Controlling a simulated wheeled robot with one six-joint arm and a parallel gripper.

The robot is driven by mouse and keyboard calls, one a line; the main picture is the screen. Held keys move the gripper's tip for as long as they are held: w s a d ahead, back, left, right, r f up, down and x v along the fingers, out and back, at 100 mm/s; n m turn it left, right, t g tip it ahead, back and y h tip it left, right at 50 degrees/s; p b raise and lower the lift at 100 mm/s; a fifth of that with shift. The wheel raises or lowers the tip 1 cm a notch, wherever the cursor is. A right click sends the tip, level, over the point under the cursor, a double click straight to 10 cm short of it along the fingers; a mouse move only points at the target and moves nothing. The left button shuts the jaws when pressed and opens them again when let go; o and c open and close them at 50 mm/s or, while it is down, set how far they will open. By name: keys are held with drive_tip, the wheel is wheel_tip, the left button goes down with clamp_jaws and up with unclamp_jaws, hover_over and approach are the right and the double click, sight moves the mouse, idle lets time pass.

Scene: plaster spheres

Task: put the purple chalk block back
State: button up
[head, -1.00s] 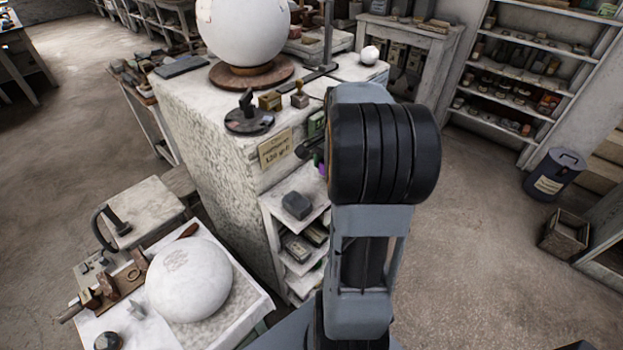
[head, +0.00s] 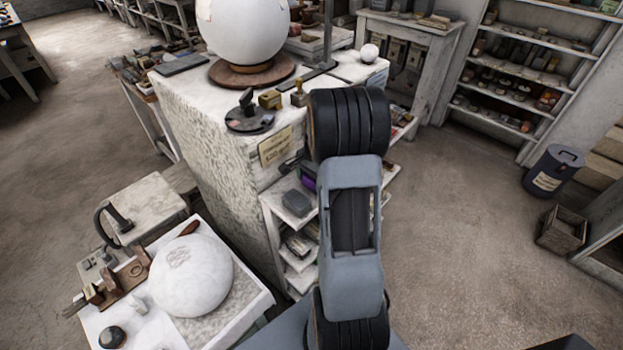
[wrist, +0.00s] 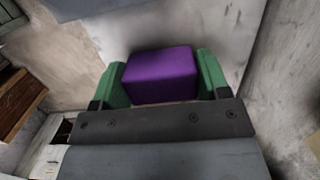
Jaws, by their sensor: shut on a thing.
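The purple chalk block (wrist: 160,76) is between the two green fingers of my gripper (wrist: 161,64) in the wrist view, and the fingers are shut on it. A pale, plaster-like surface lies behind the block; I cannot tell whether the block touches it. In the head view a small part of the purple block (head: 309,184) shows beside the small shelf unit, just left of my arm. My arm hides most of the gripper there.
A grey block (head: 297,202) lies on the top board of the shelf unit (head: 272,208), against the big plaster plinth (head: 215,130). A large white sphere (head: 245,28) stands on the plinth. Another sphere (head: 190,275) lies on the low table at left.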

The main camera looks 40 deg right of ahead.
drive_tip(key=shift+f, duration=0.15)
drive_tip(key=o, duration=0.9)
wheel_tip(320, 180, up, 12)
drive_tip(key=d, duration=0.1)
drive_tip(key=s+a+r+n+t, duration=0.1)
drive_tip(key=s+a+n, duration=0.3)
drive_tip(key=a, duration=0.3)
drive_tip(key=s+a+n+t+h, duration=0.1)
drive_tip(key=s+a+n+t, duration=0.1)
drive_tip(key=s+a+n, duration=0.2)
drive_tip(key=s+a+r+n+t, duration=0.1)
drive_tip(key=s+a+n, duration=0.3)
drive_tip(key=a+n, duration=0.4)
drive_tip(key=shift+s+a+r+b, duration=0.1)
drive_tip(key=shift+a+r+b, duration=0.1)
drive_tip(key=shift+a, duration=0.4)
drive_tip(key=shift+s+a+r+b, duration=0.1)
drive_tip(key=shift+a+b, duration=0.05)
drive_tip(key=shift+a, duration=0.4)
